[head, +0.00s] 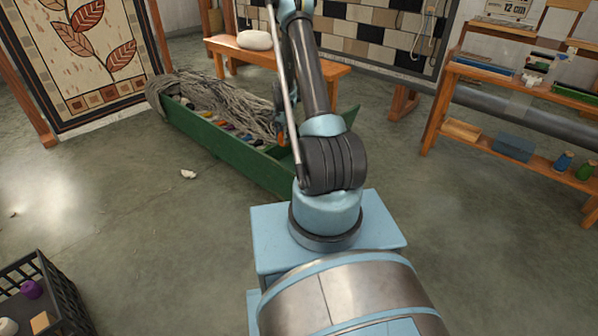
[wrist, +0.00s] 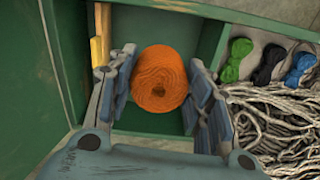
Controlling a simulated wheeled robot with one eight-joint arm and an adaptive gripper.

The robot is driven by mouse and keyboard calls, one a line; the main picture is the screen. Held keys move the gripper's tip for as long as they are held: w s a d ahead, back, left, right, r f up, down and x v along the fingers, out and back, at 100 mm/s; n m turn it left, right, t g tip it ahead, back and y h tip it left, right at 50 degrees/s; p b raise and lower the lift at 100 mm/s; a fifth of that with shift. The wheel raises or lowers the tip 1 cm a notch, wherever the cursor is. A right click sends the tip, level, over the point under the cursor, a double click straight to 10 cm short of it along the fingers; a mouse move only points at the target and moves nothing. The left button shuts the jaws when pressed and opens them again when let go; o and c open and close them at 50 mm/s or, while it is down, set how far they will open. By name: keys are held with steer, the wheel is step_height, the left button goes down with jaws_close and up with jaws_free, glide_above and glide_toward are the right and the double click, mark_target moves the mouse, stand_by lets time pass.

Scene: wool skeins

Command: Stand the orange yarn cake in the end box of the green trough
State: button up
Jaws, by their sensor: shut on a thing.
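The orange yarn cake (wrist: 160,72) is between the two blue-grey fingers of my gripper (wrist: 163,80), which is shut on it. Its end with the centre hole faces the wrist camera. In the wrist view the cake is over or inside the end box (wrist: 210,40) of the green trough; I cannot tell whether it touches the floor of the box. In the head view the green trough (head: 215,143) lies on the floor beyond my arm. A small part of the orange cake (head: 283,139) shows there beside my arm, which hides much of the end box.
A yellowish wooden piece (wrist: 97,50) is at the box's left side. A bench (head: 330,63) stands behind the trough.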

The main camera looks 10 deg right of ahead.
mark_target(281, 145)
steer(key=shift+w+a+f+m, duration=0.1)
steer(key=shift+w+f+m, duration=0.85)
steer(key=shift+f, duration=2.2)
steer(key=shift+w+a+f+m, duration=0.1)
steer(key=shift+w+f+m, duration=0.4)
steer(key=shift+f+m, duration=1.75)
steer(key=shift+w+a+f+m, duration=0.15)
steer(key=shift+w+f, duration=0.55)
steer(key=shift+f, duration=3.4)
steer(key=shift+d, duration=0.1)
steer(key=o, duration=1.1)
steer(key=shift+f, duration=0.1)
steer(key=shift+c, duration=0.2)
